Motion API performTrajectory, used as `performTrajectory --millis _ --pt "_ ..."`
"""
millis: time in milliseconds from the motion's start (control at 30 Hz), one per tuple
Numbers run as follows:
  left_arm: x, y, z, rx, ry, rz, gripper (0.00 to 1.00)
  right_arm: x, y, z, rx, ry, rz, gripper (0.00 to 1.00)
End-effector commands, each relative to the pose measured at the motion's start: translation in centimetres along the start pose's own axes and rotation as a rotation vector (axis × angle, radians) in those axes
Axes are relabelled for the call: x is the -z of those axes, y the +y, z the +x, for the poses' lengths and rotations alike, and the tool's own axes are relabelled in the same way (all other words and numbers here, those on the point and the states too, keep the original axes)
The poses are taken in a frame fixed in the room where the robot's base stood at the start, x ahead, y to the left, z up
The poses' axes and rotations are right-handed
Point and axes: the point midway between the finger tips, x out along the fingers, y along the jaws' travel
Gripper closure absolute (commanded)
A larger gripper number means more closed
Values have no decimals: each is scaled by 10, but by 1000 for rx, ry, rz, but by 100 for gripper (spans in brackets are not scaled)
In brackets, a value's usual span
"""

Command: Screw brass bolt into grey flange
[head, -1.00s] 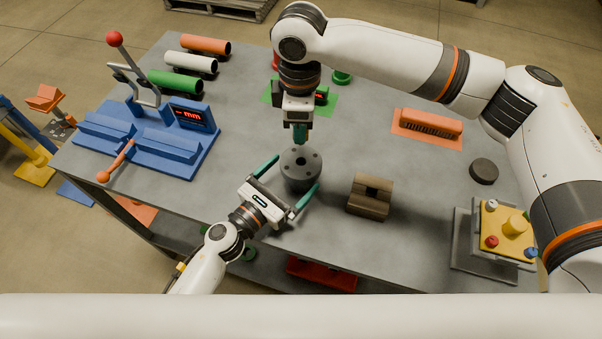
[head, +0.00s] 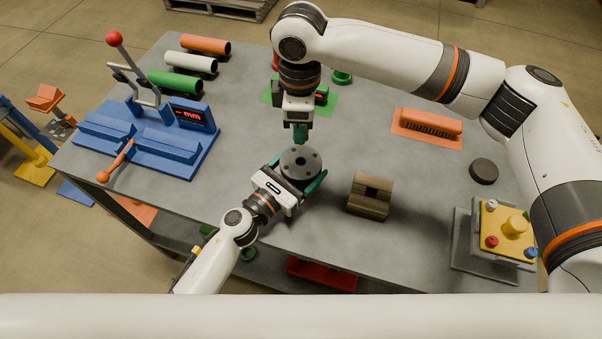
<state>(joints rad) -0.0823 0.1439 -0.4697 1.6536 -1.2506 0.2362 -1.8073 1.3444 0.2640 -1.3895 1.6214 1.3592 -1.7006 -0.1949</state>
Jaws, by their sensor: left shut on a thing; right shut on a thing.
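The grey flange (head: 300,163) is a dark round piece with a central hole and smaller holes around it, standing upright near the middle of the table. My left gripper (head: 297,176) is shut on its sides, with teal fingers on the left and right of it. My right gripper (head: 300,134) points down just behind and above the flange in the picture. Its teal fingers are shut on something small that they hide. I cannot make out the brass bolt anywhere else, so it is likely the piece between those fingers.
A brown V-shaped block (head: 370,196) stands right of the flange. A blue measuring fixture (head: 150,140) and coloured tubes (head: 190,62) are at left. An orange brush (head: 430,124), a dark puck (head: 484,171) and a yellow button box (head: 508,228) are at right. The grey table (head: 400,220) has clear room between.

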Motion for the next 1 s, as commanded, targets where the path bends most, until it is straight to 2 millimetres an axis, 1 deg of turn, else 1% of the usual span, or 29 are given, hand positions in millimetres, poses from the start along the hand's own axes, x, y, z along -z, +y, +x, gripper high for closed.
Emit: performTrajectory --millis 67,167,267,400,500,1000 --pt "0 0 0 1 0 0 57 0 0 0 0 0 0 98" --pt "0 0 0 1 -1 0 57 0 0 5 -1 0 0 98" --pt "0 0 0 1 -1 0 57 0 0 18 -3 0 1 98" --pt "0 0 0 1 -1 0 57 0 1 40 -2 0 2 98" --pt "0 0 0 1 -1 0 57 0 0 49 1 -1 1 98" --pt "0 0 0 1 -1 0 57 0 0 50 2 -1 0 98"
